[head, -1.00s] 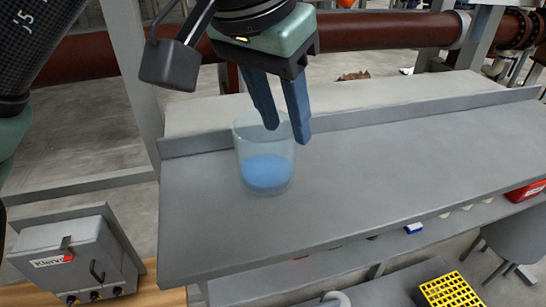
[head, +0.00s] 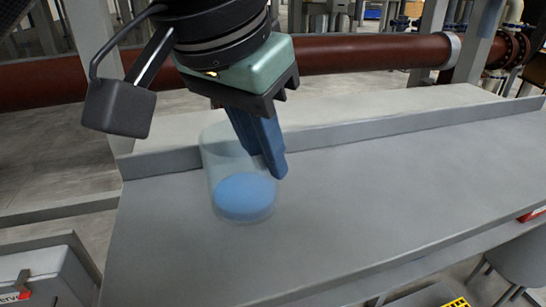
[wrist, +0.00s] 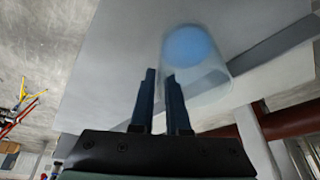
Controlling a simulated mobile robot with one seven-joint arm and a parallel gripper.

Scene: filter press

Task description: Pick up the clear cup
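The clear cup (head: 209,165) stands upright on the grey counter, with a blue disc-like bottom (head: 244,196). In the wrist view the cup (wrist: 212,82) lies just beyond and right of the fingertips. My gripper (head: 268,166) points down at the cup's right side, its blue fingers overlapping the cup's wall in the head view. In the wrist view a narrow gap shows between the fingers (wrist: 160,75), and the cup's near rim runs close to the right finger. I cannot tell whether the wall is between them or whether they touch it.
The grey counter (head: 380,190) is clear to the right of the cup. A raised lip (head: 400,124) runs along its back edge. A dark red pipe (head: 375,54) passes behind. A grey box (head: 45,275) stands at the lower left.

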